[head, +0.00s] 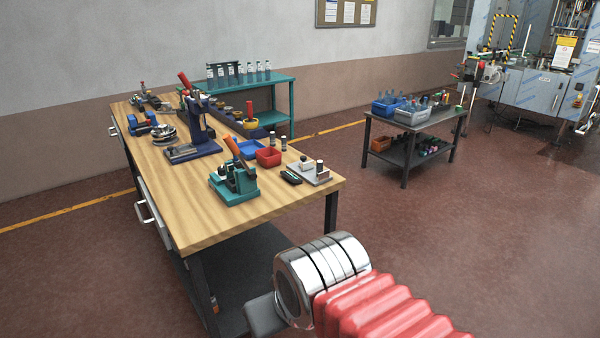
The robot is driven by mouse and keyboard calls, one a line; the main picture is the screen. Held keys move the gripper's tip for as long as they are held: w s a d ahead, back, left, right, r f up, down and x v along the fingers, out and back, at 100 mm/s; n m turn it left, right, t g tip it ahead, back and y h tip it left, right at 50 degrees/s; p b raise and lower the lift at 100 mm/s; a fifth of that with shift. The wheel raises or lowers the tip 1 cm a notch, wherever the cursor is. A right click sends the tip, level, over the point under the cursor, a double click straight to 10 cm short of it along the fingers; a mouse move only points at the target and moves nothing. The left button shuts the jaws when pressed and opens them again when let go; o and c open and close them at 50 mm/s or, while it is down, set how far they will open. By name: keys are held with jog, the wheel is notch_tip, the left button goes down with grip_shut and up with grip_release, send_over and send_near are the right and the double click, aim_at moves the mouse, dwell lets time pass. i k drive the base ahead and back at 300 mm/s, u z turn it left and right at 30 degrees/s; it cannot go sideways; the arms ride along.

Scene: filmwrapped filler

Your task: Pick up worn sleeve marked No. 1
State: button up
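No marking "No. 1" can be read at this size, so I cannot tell which piece is the worn sleeve. Small dark-and-light cylinders stand on the wooden workbench (230,205): one on a grey plate (318,177) near the right end, and a pair (284,143) behind the red bin (268,157). My arm's chrome wrist and red bellows fill the bottom centre, in front of the bench and apart from it. A grey part of my gripper (265,315) shows at the wrist's left; its fingertips cannot be made out.
A teal clamp fixture (234,182), a blue press (195,135) and a blue tray (244,149) crowd the bench. A teal rack (270,82) holds several bottles behind. A dark cart (415,130) stands right, with a machine (545,85) beyond. The floor (480,230) at right is clear.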

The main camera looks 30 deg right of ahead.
aim_at(320, 163)
jog(key=u, duration=0.05)
jog(key=i, duration=1.5)
jog(key=u, duration=0.05)
